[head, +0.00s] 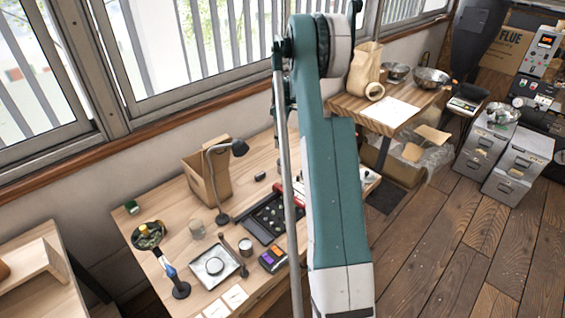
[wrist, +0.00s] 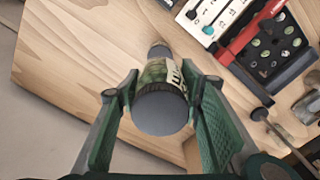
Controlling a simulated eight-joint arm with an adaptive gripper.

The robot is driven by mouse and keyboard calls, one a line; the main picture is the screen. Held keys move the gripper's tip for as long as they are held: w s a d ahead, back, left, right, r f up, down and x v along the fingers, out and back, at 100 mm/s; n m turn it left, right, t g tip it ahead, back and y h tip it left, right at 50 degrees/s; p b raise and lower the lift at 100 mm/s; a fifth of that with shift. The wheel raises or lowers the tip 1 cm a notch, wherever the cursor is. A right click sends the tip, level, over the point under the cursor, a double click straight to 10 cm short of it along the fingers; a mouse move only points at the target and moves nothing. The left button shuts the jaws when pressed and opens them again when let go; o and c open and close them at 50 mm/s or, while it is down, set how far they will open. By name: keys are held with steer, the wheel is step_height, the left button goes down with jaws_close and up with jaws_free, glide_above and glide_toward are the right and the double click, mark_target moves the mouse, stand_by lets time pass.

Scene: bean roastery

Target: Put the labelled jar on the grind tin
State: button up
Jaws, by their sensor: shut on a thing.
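The labelled jar (wrist: 160,113) has a dark grey round end facing the wrist camera and a green and cream label with partly visible letters. My gripper (wrist: 158,74) is shut on it, with a green finger on each side. A wooden surface shows beyond the jar; the gap to it is hard to judge. In the head view my arm hides the gripper and jar. A small round metal tin (head: 245,246), which looks like the grind tin, stands on the table beside a dark tool. A metal round thing at the right edge of the wrist view may be the same tin.
The wooden table (head: 168,207) also holds a black tray of small items (head: 262,222), a desk lamp (head: 221,212), an open box (head: 203,178), a square metal tray (head: 213,268) and a purple-screened device (head: 272,260).

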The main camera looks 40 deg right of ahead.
steer(key=shift+f, duration=0.1)
glide_above(282, 161)
steer(key=shift+d+f, duration=0.1)
steer(key=shift+f, duration=2.95)
steer(key=shift+f, duration=1.85)
steer(key=shift+f+b, duration=0.2)
steer(key=shift+b, duration=0.2)
steer(key=o, duration=1)
steer(key=shift+r, duration=0.15)
step_height(282, 161, up, 12)
steer(key=shift+r+p, duration=0.1)
steer(key=shift+p, duration=0.35)
